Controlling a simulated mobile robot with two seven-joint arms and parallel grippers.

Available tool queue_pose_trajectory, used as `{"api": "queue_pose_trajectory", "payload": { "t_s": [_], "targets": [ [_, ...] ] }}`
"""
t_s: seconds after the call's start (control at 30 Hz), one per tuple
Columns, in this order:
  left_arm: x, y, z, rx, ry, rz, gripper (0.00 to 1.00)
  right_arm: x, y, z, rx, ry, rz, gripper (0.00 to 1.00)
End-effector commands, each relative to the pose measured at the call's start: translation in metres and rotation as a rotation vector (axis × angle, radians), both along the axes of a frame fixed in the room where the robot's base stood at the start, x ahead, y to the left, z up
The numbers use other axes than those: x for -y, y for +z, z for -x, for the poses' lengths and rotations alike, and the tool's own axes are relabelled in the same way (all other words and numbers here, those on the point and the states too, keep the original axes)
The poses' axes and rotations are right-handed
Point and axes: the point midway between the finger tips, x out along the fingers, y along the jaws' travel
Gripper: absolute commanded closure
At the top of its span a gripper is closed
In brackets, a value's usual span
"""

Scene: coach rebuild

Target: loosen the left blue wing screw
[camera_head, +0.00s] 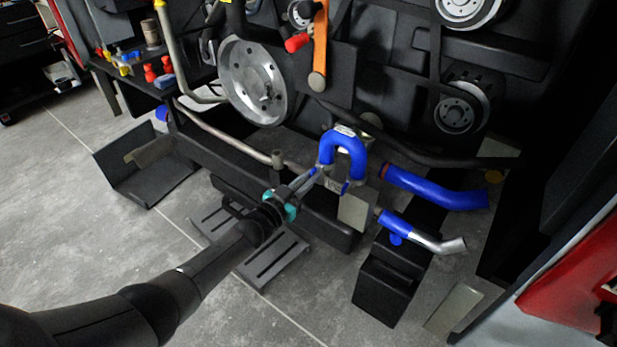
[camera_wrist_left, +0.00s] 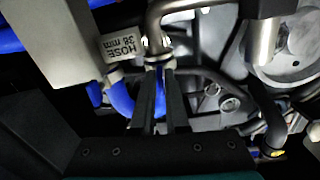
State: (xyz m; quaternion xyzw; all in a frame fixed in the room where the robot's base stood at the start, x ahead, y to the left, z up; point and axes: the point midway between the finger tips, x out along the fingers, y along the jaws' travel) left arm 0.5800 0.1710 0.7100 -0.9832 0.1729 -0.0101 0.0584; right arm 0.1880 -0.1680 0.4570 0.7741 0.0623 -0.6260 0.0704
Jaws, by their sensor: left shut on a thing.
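The left blue wing screw (camera_head: 312,171) sits at the lower left end of the blue U-shaped hose (camera_head: 345,140). My left gripper (camera_head: 308,176) reaches it from the lower left, and its fingers are shut on it. In the left wrist view the blue of the screw (camera_wrist_left: 160,92) shows between the two dark fingers, just below a metal clamp on a pipe. The fingers hide much of the screw. A second blue wing screw (camera_head: 346,187) shows at the hose's right end. My right gripper is not in view.
A blue hose (camera_head: 435,188) and a blue-and-metal pipe (camera_head: 410,230) lie to the right. A metal pipe (camera_head: 225,135) runs in from the left. A dark box (camera_head: 390,280) and a slotted black plate (camera_head: 265,260) are below. The wrist view shows a hose label (camera_wrist_left: 120,47).

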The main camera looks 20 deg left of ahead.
Motion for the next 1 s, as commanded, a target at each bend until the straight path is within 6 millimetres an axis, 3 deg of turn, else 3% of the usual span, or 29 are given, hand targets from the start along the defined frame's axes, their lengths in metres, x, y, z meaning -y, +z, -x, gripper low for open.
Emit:
{"api": "queue_pose_trajectory", "payload": {
  "t_s": [0.77,0.8,1.0],
  "targets": [
    [0.0005,0.0005,-0.0001,-0.032,-0.001,0.091,1.0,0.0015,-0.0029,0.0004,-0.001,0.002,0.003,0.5],
    [0.0005,0.0005,-0.0001,-0.031,-0.001,0.092,0.83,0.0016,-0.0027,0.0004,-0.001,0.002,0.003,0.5],
    [0.0005,0.0004,0.0,-0.032,0.0,0.092,0.61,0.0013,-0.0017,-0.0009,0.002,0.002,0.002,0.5]
  ]
}}
